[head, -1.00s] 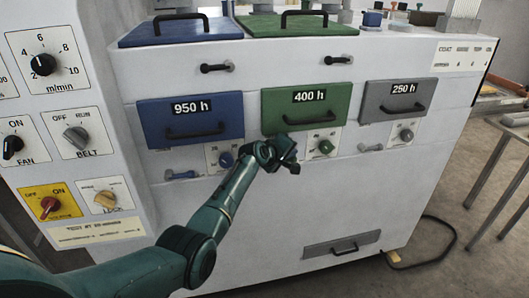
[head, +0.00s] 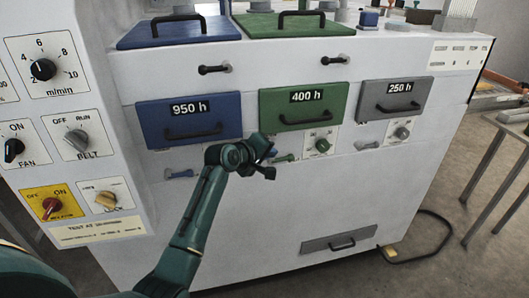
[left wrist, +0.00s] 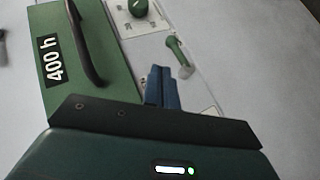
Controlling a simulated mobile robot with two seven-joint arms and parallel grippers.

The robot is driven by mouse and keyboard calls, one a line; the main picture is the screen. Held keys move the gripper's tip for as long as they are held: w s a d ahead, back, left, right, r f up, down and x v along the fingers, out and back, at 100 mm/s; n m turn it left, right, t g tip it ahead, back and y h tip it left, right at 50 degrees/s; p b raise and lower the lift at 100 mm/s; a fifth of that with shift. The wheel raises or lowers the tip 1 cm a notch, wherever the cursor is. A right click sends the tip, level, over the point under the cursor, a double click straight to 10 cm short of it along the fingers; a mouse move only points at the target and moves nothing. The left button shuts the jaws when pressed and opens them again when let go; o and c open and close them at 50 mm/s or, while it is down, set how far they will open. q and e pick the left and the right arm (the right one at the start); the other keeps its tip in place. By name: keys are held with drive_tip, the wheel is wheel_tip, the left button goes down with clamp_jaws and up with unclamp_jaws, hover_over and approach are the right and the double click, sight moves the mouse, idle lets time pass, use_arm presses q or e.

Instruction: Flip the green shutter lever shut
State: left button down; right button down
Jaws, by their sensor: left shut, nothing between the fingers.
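The green shutter lever (head: 285,158) is on the white machine front, below the green 400 h door (head: 302,106) and left of the green knob (head: 322,145). The left wrist view shows the lever (left wrist: 178,54) with its green handle lying at a slant and a pale grey end. My left gripper (head: 269,152) is just left of the lever in the head view and partly overlaps that area. In the left wrist view its blue fingers (left wrist: 160,78) are together and empty, beside the lever with a small visible gap. My right gripper is not in view.
A blue 950 h door (head: 190,120) and a grey 250 h door (head: 394,99) flank the green one, each with a handle. A blue lever (head: 180,174) sits lower left. The control panel (head: 75,140) stands at left. The lower machine front is mostly clear.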

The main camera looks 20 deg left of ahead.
use_arm(q)
drive_tip(key=shift+v, duration=1.2)
